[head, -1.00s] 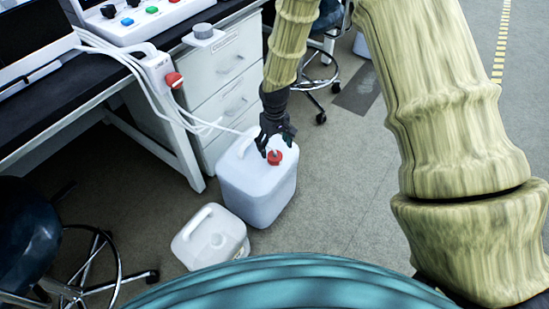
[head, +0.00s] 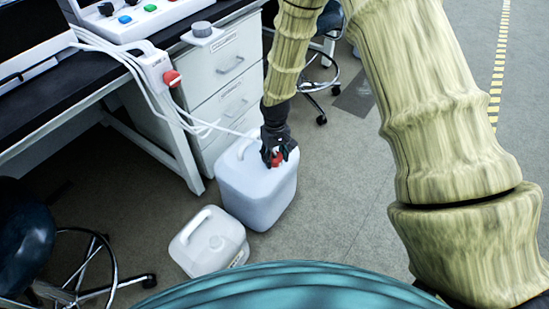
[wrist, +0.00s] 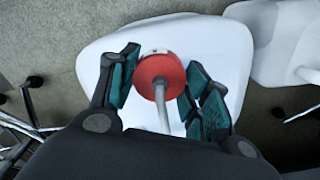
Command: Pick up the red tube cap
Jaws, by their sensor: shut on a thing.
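The red tube cap (head: 278,157) sits on top of the large white jug (head: 256,190), with a pale tube running out of it. In the wrist view the red cap (wrist: 160,76) is round, and the grey-white tube (wrist: 162,108) rises from its middle toward the camera. My gripper (head: 277,153) is down at the top of the jug with its fingers around the cap. In the wrist view my gripper (wrist: 160,82) has a teal-padded finger on each side of the cap, shut on it. The jug's mouth under the cap is hidden.
A smaller white jug (head: 209,240) stands on the floor in front of the large one. A drawer cabinet (head: 229,88) and a bench (head: 75,105) are behind and left. Stools stand at left and back. The floor to the right is clear.

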